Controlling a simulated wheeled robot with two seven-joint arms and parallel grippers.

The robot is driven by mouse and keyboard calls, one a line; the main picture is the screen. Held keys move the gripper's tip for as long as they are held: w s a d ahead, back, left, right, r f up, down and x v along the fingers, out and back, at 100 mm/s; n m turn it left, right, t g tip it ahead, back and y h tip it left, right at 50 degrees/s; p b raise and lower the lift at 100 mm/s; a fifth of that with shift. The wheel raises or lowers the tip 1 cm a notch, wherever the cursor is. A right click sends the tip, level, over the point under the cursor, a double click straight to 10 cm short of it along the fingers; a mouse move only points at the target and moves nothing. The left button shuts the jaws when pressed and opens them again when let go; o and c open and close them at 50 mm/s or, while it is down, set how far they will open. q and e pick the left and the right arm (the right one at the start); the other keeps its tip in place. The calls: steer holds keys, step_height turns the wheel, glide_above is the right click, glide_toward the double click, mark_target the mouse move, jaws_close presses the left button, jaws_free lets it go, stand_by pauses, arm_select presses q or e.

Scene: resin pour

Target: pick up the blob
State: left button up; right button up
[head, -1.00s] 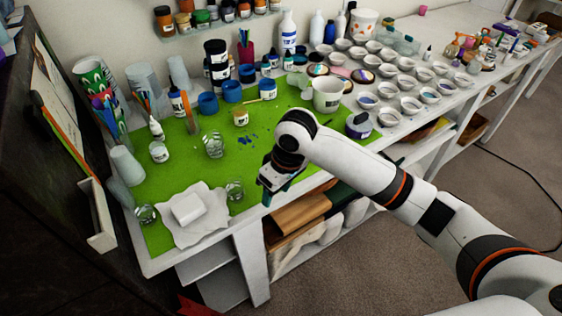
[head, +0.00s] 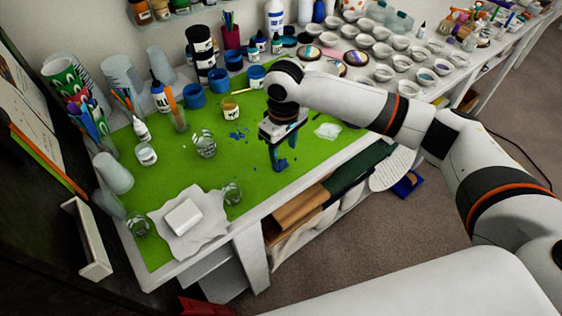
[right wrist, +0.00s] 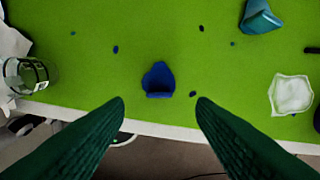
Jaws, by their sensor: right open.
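A small dark blue blob (right wrist: 158,82) lies on the green mat (right wrist: 110,20) near the table's front edge in the right wrist view. My right gripper (right wrist: 161,100) is open, its two dark green fingers spread to either side below the blob in that view, with nothing between them. In the head view my right gripper (head: 280,166) points down over the front part of the mat. The blob cannot be told apart from the fingers there. My left gripper is not in view.
A clear glass (right wrist: 25,75) stands left of the blob, and a whitish translucent piece (right wrist: 291,94) lies to its right. Small dark drops are scattered around. In the head view, another glass (head: 205,145), a white block (head: 183,217) and several jars stand on the mat.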

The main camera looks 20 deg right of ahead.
mark_target(283, 161)
steer(key=shift+f, duration=0.45)
step_height(283, 161, down, 4)
steer(key=shift+r+p, duration=0.25)
steer(key=shift+p, duration=0.4)
steer(key=shift+f, duration=0.4)
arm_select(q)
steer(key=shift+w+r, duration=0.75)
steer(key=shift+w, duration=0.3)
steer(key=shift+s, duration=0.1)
arm_select(e)
steer(key=shift+c, duration=0.2)
steer(key=c, duration=0.3)
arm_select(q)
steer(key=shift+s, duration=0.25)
arm_select(e)
jaws_close()
